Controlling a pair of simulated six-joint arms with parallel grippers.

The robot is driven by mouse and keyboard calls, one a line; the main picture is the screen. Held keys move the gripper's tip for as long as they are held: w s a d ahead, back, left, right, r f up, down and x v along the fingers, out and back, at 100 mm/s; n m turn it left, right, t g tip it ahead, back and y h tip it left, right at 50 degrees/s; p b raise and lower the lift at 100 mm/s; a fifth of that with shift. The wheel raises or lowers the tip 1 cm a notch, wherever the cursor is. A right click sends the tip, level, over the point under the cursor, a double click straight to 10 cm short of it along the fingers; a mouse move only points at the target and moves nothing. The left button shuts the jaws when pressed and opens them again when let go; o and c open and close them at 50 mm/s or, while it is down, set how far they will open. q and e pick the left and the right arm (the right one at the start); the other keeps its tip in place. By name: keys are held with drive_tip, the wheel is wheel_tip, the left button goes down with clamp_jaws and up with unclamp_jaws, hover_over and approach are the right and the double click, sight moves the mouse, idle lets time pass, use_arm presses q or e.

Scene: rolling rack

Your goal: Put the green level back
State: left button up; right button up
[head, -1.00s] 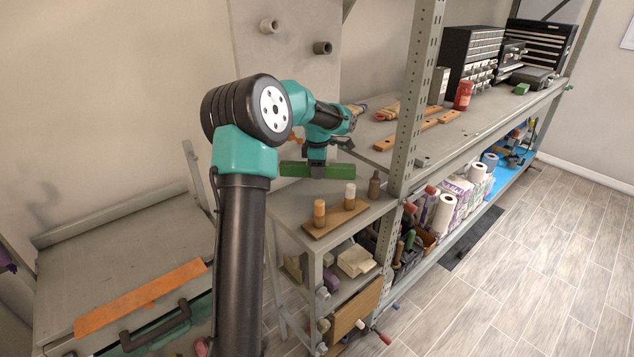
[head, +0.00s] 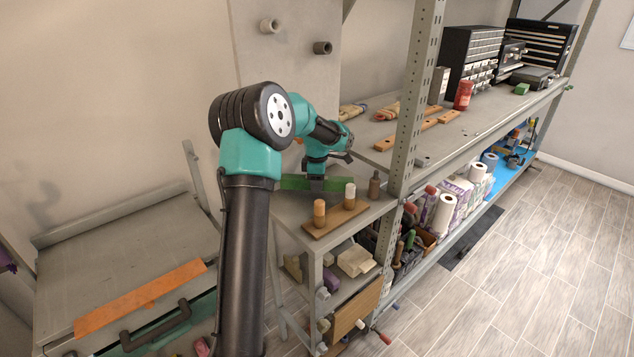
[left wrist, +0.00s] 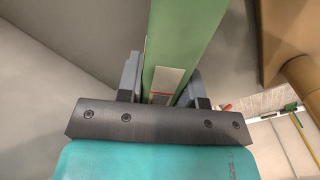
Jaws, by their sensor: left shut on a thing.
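The green level (head: 343,184) is a long green bar low over the top of the small grey cart in the head view. My left gripper (head: 316,182) is shut on it near its middle, coming from above. In the left wrist view the level (left wrist: 185,45) runs up between the two fingers (left wrist: 163,85), with a pale rectangular window showing between them. I cannot tell whether the level touches the cart top. My right gripper is not in view.
A grey panel (head: 290,85) rises behind.

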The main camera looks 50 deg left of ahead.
use_arm(q)
drive_tip(key=shift+f, duration=0.4)
drive_tip(key=o, duration=1)
wheel_tip(320, 180, up, 13)
drive_tip(key=shift+r, duration=0.1)
idle(0.6)
